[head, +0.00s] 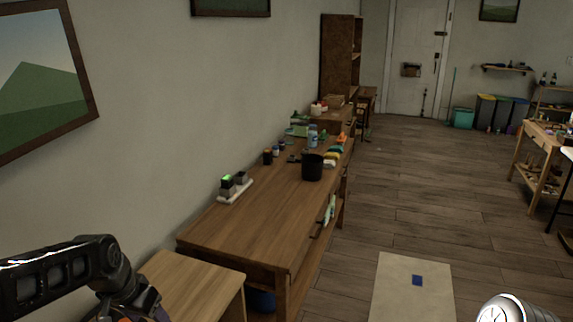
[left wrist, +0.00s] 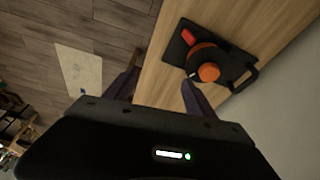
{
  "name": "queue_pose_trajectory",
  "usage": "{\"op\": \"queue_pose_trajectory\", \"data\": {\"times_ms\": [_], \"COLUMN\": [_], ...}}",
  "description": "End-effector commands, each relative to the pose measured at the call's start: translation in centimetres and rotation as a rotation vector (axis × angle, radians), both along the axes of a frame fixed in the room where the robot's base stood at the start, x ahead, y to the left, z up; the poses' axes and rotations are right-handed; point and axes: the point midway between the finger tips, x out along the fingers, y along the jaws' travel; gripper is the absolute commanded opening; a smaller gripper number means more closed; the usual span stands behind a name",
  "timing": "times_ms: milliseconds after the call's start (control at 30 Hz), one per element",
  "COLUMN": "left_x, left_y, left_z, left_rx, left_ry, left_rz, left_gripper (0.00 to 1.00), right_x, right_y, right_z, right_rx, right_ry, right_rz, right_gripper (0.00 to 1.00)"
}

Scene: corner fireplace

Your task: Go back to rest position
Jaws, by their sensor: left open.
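My left arm comes in at the lower left of the head view, over a small light wood table (head: 195,285). The left gripper's fingertips are cut off or hidden there. In the left wrist view my left gripper (left wrist: 160,92) has its two dark fingers spread apart, with nothing between them. A black tool with an orange knob and a red-orange part (left wrist: 208,65) lies on a wooden top (left wrist: 160,75), just beyond the right finger. It looks apart from the finger, but I cannot be sure. My right gripper is not in view.
A long wooden sideboard (head: 245,232) runs along the left wall, with a black cup (head: 312,168), a charger with a green light (head: 235,188) and small bottles on it. A pale mat (head: 412,285) with a blue square lies on the floor. The floor beyond is open.

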Motion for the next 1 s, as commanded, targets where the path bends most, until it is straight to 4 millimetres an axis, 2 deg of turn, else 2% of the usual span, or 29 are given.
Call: {"op": "queue_pose_trajectory", "data": {"times_ms": [167,267,367,400,467,500,633,700,800,900,1000], "left_x": [2.6,3.5,2.7,1.7,-0.5,-2.3,-9.3,-13.0,-17.2,-19.6,-20.5], "left_y": [-3.6,-6.8,-11.2,-13.1,-15.7,-17.3,-21.5,-23.0,-24.5,-25.5,-25.8], "left_z": [-4.4,-8.5,-14.2,-16.8,-20.4,-22.7,-28.4,-30.3,-32.0,-33.0,-33.4], "left_rx": [-0.087,-0.16,-0.247,-0.28,-0.321,-0.341,-0.372,-0.375,-0.375,-0.374,-0.374], "left_ry": [-0.092,-0.127,-0.131,-0.122,-0.096,-0.07,0.044,0.114,0.211,0.268,0.288], "left_rz": [0.052,0.095,0.154,0.183,0.226,0.25,0.295,0.294,0.276,0.259,0.251], "left_gripper": [0.64,0.64,0.64,0.64,0.64,0.64,0.64,0.64,0.64,0.64,0.64], "right_x": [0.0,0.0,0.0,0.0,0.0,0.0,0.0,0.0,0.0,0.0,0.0], "right_y": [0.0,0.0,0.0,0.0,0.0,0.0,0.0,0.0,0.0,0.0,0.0], "right_z": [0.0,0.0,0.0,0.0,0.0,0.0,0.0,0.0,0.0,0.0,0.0], "right_rx": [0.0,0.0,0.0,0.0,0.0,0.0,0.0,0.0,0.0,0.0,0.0], "right_ry": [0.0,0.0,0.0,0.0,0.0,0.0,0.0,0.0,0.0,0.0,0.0], "right_rz": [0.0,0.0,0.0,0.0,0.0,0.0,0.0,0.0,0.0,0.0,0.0], "right_gripper": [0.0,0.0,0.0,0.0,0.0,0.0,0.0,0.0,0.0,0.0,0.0]}}
